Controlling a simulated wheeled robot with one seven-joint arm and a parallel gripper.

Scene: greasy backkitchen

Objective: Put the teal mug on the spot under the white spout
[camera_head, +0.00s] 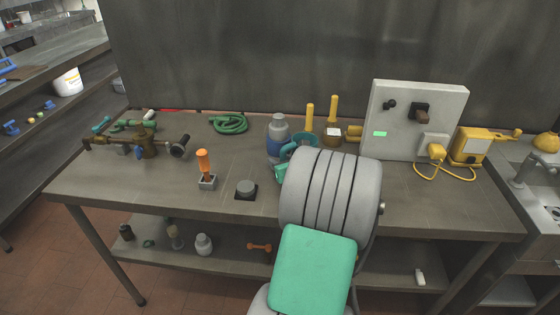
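My arm rises over the front of the bench, right of centre, and its thick grey and mint links block part of the view. My gripper is not visible; it may be behind these links. A teal rounded shape (303,139), possibly the teal mug, shows just above the arm, beside a blue-grey bottle (278,139). Its lower part is hidden, and I cannot tell whether it is held. I cannot clearly make out a white spout or the spot under it.
The metal bench (117,178) has free room at its front left. A grey box (414,119) stands at the back right, beside a yellow device (469,147).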

